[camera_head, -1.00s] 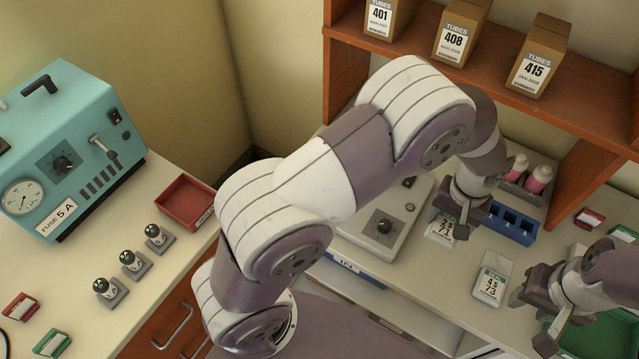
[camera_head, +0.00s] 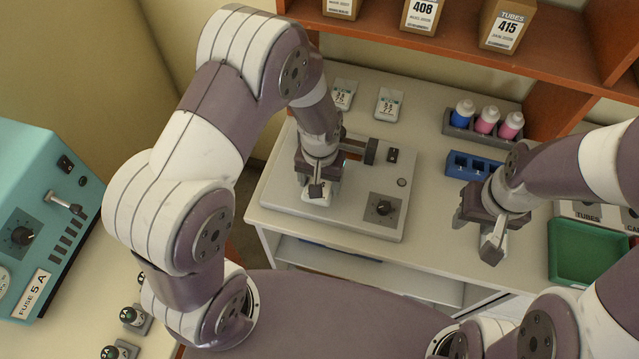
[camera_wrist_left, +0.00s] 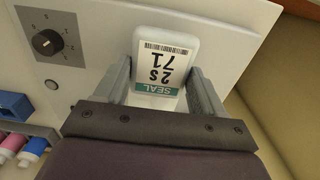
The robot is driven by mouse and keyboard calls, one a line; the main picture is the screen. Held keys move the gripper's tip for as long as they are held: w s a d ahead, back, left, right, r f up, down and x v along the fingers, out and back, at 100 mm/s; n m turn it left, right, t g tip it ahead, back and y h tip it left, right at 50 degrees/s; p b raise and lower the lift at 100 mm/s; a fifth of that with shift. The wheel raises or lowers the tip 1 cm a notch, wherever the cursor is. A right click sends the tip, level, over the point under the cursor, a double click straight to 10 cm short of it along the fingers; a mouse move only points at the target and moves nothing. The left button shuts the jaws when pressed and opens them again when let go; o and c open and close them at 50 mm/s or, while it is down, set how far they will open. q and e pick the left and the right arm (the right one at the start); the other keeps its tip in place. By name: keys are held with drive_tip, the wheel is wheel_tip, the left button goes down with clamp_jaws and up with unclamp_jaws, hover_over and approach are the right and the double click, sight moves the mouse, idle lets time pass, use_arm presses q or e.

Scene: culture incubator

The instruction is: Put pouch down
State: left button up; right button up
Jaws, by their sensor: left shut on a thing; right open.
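The white pouch labelled SEAL 2S 71 (camera_wrist_left: 165,65) is between the two fingers of my left gripper (camera_wrist_left: 163,90) in the left wrist view. In the head view my left gripper (camera_head: 318,185) points down over the pale flat device with a knob (camera_head: 345,220), shut on the pouch (camera_head: 316,199). The pouch is over the device's plate; I cannot tell whether it touches it. My right gripper (camera_head: 490,240) is open over the counter, right of the device.
Two more labelled pouches (camera_head: 343,93) (camera_head: 389,103) lie behind the device. A bottle rack (camera_head: 470,133), a blue rack (camera_head: 460,166) and a green tray (camera_head: 585,255) are to the right. A shelf with boxes (camera_head: 505,28) stands behind. A teal machine (camera_head: 40,190) is at left.

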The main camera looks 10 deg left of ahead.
sight(324, 186)
use_arm(q)
drive_tip(key=f, duration=0.3)
drive_tip(key=shift+s+d+p, duration=0.1)
drive_tip(key=shift+d+p, duration=0.2)
drive_tip(key=shift+d, duration=0.1)
drive_tip(key=shift+f, duration=0.2)
drive_tip(key=shift+a, duration=0.15)
drive_tip(key=shift+f, duration=0.15)
drive_tip(key=o, duration=0.8)
drive_tip(key=shift+o, duration=1.2)
use_arm(e)
drive_tip(key=shift+d+r, duration=0.2)
drive_tip(key=shift+d, duration=0.15)
